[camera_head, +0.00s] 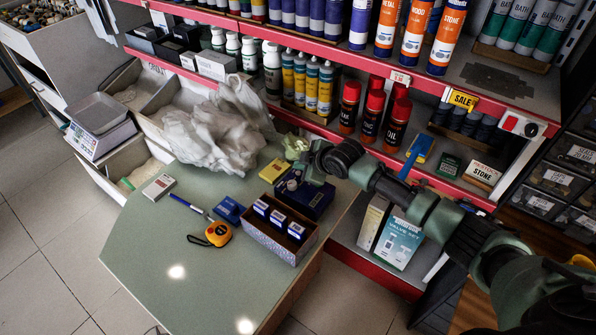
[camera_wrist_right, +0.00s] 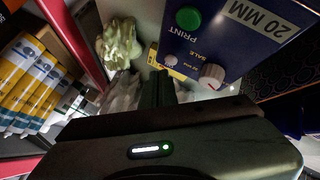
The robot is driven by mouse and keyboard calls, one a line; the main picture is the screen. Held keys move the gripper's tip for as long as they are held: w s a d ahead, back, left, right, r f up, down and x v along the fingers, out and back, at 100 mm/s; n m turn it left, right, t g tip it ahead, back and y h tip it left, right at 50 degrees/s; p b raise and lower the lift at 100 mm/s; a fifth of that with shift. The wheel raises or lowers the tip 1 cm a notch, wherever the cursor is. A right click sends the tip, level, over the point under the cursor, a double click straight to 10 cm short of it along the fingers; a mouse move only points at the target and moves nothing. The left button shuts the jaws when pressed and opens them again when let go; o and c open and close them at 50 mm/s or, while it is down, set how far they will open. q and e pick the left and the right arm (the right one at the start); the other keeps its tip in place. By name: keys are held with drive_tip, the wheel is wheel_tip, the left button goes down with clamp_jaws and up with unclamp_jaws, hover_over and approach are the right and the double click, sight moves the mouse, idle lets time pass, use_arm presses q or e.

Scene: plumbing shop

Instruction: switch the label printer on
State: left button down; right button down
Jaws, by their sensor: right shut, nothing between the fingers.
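The label printer is a dark blue box (camera_head: 313,203) on the green counter in the head view, partly covered by my right gripper. In the right wrist view its blue face (camera_wrist_right: 225,45) carries a green button (camera_wrist_right: 188,18) marked PRINT, a larger pale round knob (camera_wrist_right: 212,75), a smaller pale knob (camera_wrist_right: 170,60) and a "20 MM" label. My right gripper (camera_head: 295,181) is just above the printer, shut and empty. Its dark fingertips (camera_wrist_right: 158,80) show just below the smaller knob; whether they touch the printer I cannot tell. My left gripper is out of view.
A grey tray of blue boxes (camera_head: 272,247) stands in front of the printer. A tape measure (camera_head: 218,234), pen and small boxes lie left. A crumpled plastic bag (camera_head: 215,135) and crumpled yellowish paper (camera_wrist_right: 120,42) lie behind. Red-edged shelves with bottles rise close behind; the counter's front is clear.

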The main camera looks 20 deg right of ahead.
wheel_tip(320, 180, up, 6)
drive_tip(key=p, duration=0.6)
idle(0.4)
